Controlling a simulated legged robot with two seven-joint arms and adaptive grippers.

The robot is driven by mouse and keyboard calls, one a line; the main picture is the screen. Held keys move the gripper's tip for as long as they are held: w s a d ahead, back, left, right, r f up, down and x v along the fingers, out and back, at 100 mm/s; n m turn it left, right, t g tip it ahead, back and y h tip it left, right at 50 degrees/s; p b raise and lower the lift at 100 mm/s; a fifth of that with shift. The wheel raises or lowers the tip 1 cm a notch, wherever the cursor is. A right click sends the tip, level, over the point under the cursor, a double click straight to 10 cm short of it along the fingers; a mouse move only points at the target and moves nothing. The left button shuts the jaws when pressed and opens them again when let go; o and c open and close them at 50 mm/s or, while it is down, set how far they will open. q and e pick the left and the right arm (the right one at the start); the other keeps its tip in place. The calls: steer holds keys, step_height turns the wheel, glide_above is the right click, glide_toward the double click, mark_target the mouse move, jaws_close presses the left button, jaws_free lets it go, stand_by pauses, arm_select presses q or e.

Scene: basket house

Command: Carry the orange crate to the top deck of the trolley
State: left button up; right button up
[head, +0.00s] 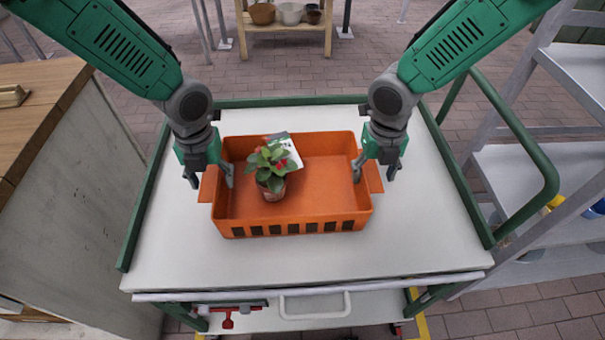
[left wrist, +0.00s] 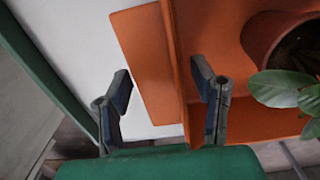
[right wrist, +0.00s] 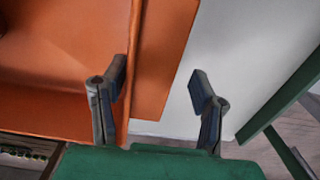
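The orange crate (head: 325,185) sits level on the white top deck (head: 430,235) of the green-framed trolley. Inside it are a potted plant (head: 268,163) with red flowers and a white card or packet (head: 287,152). My left gripper (head: 210,180) is open at the crate's left side; in the left wrist view (left wrist: 162,88) one finger is inside the wall and the other outside its flange. My right gripper (head: 374,170) is open at the right side; the right wrist view (right wrist: 160,82) shows its fingers likewise apart around the wall and flange. Neither is closed on the crate.
A wooden-topped cabinet (head: 40,95) stands left of the trolley. A grey shelf rack (head: 540,170) stands at the right, beside the trolley's green handle (head: 545,180). A wooden bench with pots (head: 290,14) is behind. Bare deck surrounds the crate.

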arm_select(q)
steer(key=shift+d+r, duration=0.15)
steer(key=shift+d, duration=0.35)
arm_select(e)
steer(key=shift+d, duration=0.15)
arm_select(q)
steer(key=shift+a, duration=0.4)
arm_select(e)
steer(key=shift+a+r, duration=0.1)
steer(key=shift+a, duration=0.4)
arm_select(q)
steer(key=shift+a+r, duration=0.1)
arm_select(e)
steer(key=shift+a, duration=0.1)
steer(key=shift+d, duration=0.35)
steer(key=shift+a+r, duration=0.1)
steer(key=shift+a, duration=0.1)
steer(key=shift+r, duration=0.3)
arm_select(q)
step_height(320, 180, up, 12)
steer(key=shift+f, duration=0.25)
arm_select(e)
step_height(320, 180, up, 11)
